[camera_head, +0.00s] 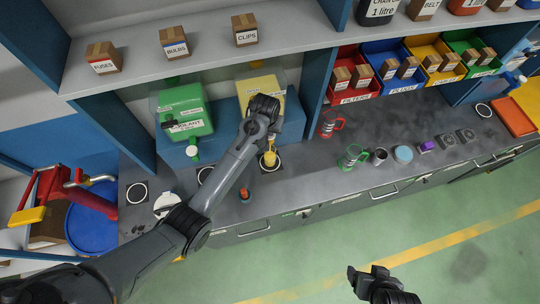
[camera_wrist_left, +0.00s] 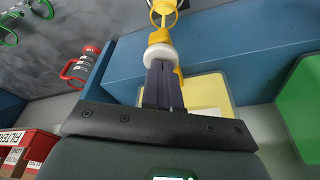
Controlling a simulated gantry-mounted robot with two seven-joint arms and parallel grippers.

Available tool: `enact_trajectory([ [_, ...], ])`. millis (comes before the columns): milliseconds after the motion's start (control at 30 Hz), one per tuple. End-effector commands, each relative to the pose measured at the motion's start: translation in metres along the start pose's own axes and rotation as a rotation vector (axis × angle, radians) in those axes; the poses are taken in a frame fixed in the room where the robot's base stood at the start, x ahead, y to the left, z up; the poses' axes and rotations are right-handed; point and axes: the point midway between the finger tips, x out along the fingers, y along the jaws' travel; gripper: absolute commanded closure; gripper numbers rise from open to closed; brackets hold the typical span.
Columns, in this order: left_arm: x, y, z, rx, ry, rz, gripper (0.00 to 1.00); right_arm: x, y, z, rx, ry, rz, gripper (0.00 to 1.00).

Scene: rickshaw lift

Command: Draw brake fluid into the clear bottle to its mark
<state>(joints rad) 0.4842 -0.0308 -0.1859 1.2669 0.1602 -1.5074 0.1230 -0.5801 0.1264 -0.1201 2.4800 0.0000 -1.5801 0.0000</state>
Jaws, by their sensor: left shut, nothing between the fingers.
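The yellow tank (camera_head: 262,88) stands on a blue stand, its label mostly hidden by my left arm. Its yellow tap with a white collar (camera_wrist_left: 158,55) hangs at the front. My left gripper (camera_head: 264,108) is in front of this tank. In the left wrist view its dark fingers (camera_wrist_left: 163,80) are shut and empty, with their tips at or just beside the tap; contact is unclear. A yellow item (camera_head: 270,159) is below the tap over a white-ringed spot; I cannot tell whether it is the clear bottle with fluid. My right gripper (camera_head: 358,276) is over the floor, finger opening unclear.
A green coolant tank (camera_head: 184,110) stands left of the yellow one. Red (camera_head: 330,122) and green (camera_head: 352,157) handled holders, a dark cup and small parts stand right on the grey bench. A small orange-topped item (camera_head: 245,194) is near the front edge. A shelf with boxes overhangs.

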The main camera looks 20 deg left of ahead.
Motion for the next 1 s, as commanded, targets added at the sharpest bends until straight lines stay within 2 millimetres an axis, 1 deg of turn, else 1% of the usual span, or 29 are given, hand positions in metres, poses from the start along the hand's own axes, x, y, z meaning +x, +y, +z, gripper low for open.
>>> enact_trajectory([
  [333, 0.001, 0.000, 0.001, 0.000, -0.003, -0.001, 1.00, 0.000, -0.002, -0.001, 0.006, 0.001, -0.005, 0.24],
  [433, -0.003, 0.000, 0.000, 0.000, -0.003, -0.001, 1.00, -0.003, -0.002, -0.002, 0.008, 0.001, -0.007, 0.24],
  [633, -0.025, 0.000, -0.006, 0.000, -0.001, 0.000, 1.00, -0.020, -0.002, -0.007, 0.009, 0.001, -0.008, 0.24],
  [700, -0.028, 0.000, -0.007, 0.000, 0.000, 0.000, 1.00, -0.016, -0.002, -0.006, 0.009, 0.005, -0.007, 0.24],
  [900, -0.049, 0.000, -0.013, 0.000, 0.001, 0.000, 1.00, -0.014, -0.002, -0.005, 0.009, 0.001, -0.007, 0.24],
  [1000, -0.055, 0.000, -0.014, 0.000, 0.001, 0.000, 1.00, -0.014, -0.001, -0.005, 0.007, 0.000, -0.005, 0.24],
])
